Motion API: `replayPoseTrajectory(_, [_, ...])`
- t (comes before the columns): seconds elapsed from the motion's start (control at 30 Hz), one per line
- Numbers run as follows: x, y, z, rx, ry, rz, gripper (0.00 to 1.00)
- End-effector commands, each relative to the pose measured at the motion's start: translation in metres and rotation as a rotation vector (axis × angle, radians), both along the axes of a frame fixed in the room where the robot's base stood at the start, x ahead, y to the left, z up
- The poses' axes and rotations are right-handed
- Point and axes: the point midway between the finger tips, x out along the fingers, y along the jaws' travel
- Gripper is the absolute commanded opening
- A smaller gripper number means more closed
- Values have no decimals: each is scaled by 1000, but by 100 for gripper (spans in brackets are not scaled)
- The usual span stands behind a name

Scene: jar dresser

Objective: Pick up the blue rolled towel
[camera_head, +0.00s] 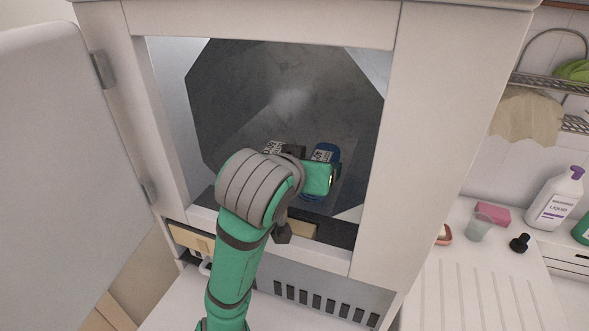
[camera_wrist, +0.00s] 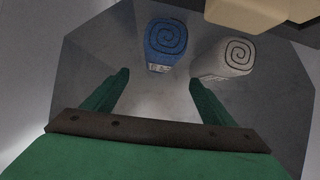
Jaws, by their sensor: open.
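The blue rolled towel (camera_wrist: 165,42) shows its spiral end at the top of the wrist view, beyond my gripper's fingertips and apart from them. In the head view, the blue towel (camera_head: 327,152) lies inside the open cabinet, partly hidden behind my gripper (camera_head: 320,178). My gripper (camera_wrist: 162,85) is open, with its two green fingers spread and nothing between them. A pale rolled towel (camera_wrist: 228,58) with a dark spiral is beside the blue one, to its right in the wrist view.
The cabinet opening has a pale frame (camera_head: 374,260) around it, and its door (camera_head: 75,150) stands open at the left. A tan block (camera_wrist: 260,12) is close to the towels in the wrist view. A bottle (camera_head: 555,200) and a pink sponge (camera_head: 493,213) stand on the right counter.

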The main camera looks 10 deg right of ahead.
Motion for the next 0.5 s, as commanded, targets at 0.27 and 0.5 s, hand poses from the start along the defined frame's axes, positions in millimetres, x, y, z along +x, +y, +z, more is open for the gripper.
replayPoseTrajectory(0.27, [15,-22,-19,43,-9,-57,78])
replayPoseTrajectory(0.5, [35,-37,-31,42,-11,-57,78])
